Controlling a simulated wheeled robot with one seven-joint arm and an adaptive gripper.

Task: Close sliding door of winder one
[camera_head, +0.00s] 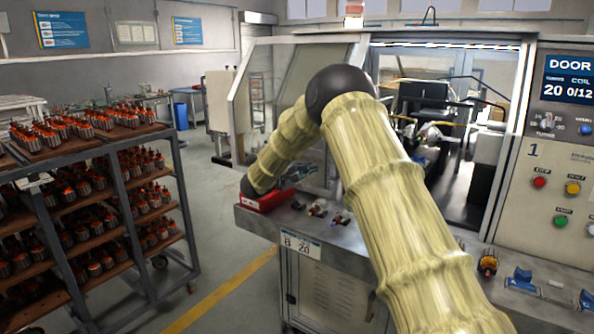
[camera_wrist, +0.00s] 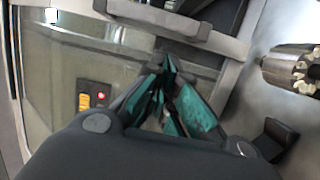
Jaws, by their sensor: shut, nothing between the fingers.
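Winder one is the grey machine with the panel marked 1 (camera_head: 533,152). Its framed, windowed sliding door (camera_head: 241,108) is at the left of the front, and the wide opening (camera_head: 440,150) to its right shows the winding mechanism inside. The door stands open. My gripper (camera_head: 304,172) is low in front of the door's lower right area, partly hidden by my arm. In the wrist view my gripper's teal fingers (camera_wrist: 168,72) are shut together and empty. A pale grey bar (camera_wrist: 160,18) crosses just beyond the tips; whether they touch it I cannot tell.
A red bin (camera_head: 268,200) and small parts lie on the machine's front ledge (camera_head: 262,222). A rack of armatures (camera_head: 105,190) stands at the left, with clear floor (camera_head: 225,250) between. A metal cylinder (camera_wrist: 290,70) is at the right of the wrist view.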

